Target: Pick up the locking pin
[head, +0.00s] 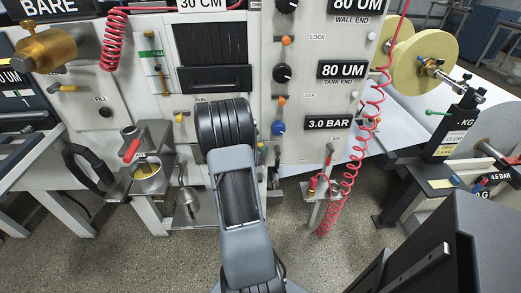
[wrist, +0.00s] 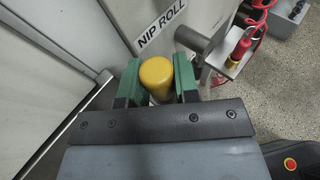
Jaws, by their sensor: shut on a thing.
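The locking pin shows in the wrist view as a round yellow head (wrist: 157,78); its lower part is hidden. My gripper (wrist: 157,85) has its two green fingers closed on the sides of this head. The pin is beside a grey panel labelled NIP ROLL (wrist: 161,27). I cannot tell whether it is still seated in a hole. In the head view my dark arm covers the gripper and the pin.
A grey cylinder end (wrist: 188,37) sticks out close to the right finger. A bracket with a red and yellow fitting (wrist: 241,48) stands further right. In the head view a red coiled hose (head: 352,165) hangs right of my arm. Speckled floor (head: 330,255) is open in front.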

